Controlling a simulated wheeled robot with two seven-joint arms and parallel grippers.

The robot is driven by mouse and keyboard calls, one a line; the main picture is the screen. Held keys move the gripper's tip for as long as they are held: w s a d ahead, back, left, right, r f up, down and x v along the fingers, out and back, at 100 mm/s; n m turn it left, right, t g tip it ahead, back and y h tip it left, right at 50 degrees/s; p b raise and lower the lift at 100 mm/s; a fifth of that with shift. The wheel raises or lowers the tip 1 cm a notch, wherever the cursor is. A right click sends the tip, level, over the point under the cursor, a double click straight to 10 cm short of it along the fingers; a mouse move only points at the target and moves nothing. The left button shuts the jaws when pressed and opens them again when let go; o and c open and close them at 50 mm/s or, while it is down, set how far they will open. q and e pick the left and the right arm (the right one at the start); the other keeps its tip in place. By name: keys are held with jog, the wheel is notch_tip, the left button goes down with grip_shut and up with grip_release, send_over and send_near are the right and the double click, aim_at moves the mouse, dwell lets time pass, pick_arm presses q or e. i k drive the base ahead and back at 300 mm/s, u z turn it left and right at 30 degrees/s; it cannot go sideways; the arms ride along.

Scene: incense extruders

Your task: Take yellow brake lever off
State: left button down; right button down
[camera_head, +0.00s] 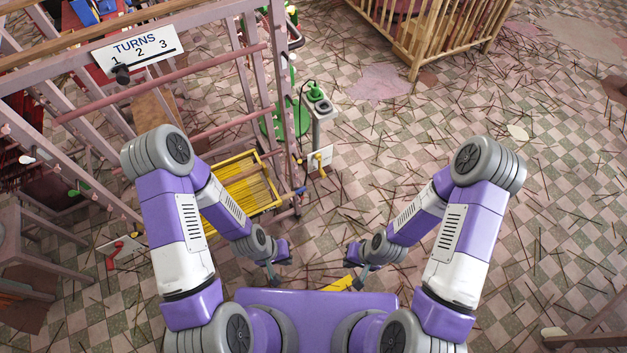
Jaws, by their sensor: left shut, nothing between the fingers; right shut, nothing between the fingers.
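A small yellow lever-like part (319,162) sits against a white plate (325,154) beside the pink frame's right post. I take it for the yellow brake lever, but it is too small to be sure. My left gripper (273,274) is shut and empty, low in front of my body, nearer to me than that part. My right gripper (361,277) is shut and empty, to the right of the left one. Neither gripper touches the yellow part. Another yellow piece (342,284) shows between the grippers, partly hidden by my body.
A pink frame (200,130) with a "TURNS 1 2 3" sign (138,50) stands left. A yellow tray (272,160) of sticks lies within it. A post with a green knob (316,92) stands behind. A wooden crib (413,60) is at the back. Sticks litter the open floor at right.

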aim_at(319, 155)
jog(key=z, duration=1.65)
jog(key=k, duration=0.8)
jog(key=u, duration=0.9)
jog(key=i, duration=1)
